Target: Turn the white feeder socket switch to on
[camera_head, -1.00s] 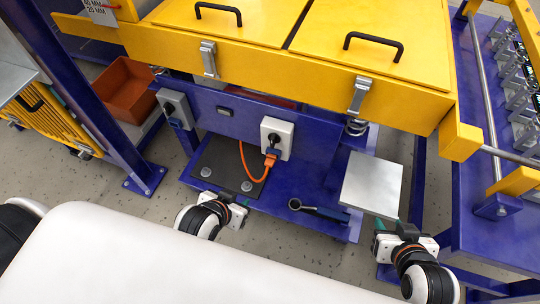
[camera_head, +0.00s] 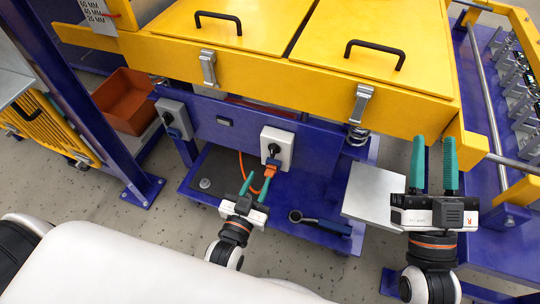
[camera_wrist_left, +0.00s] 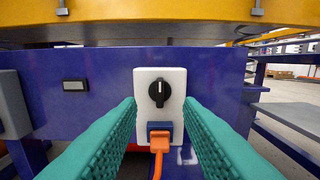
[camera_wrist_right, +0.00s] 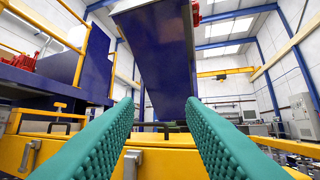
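The white feeder socket (camera_head: 283,143) is mounted on the blue panel, with a black rotary switch (camera_wrist_left: 160,92) on its upper part. The white pointer line on the knob looks upright in the left wrist view. My left gripper (camera_head: 254,184) is open and empty, in front of and a little below the socket in the head view. Its teal fingers flank the socket in the left wrist view, apart from the knob. My right gripper (camera_head: 433,165) is open and empty, pointing up at the right.
A grey socket box (camera_head: 174,118) is on the panel to the left. The yellow hopper frame (camera_head: 290,73) overhangs the panel. An orange bin (camera_head: 128,97) stands far left.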

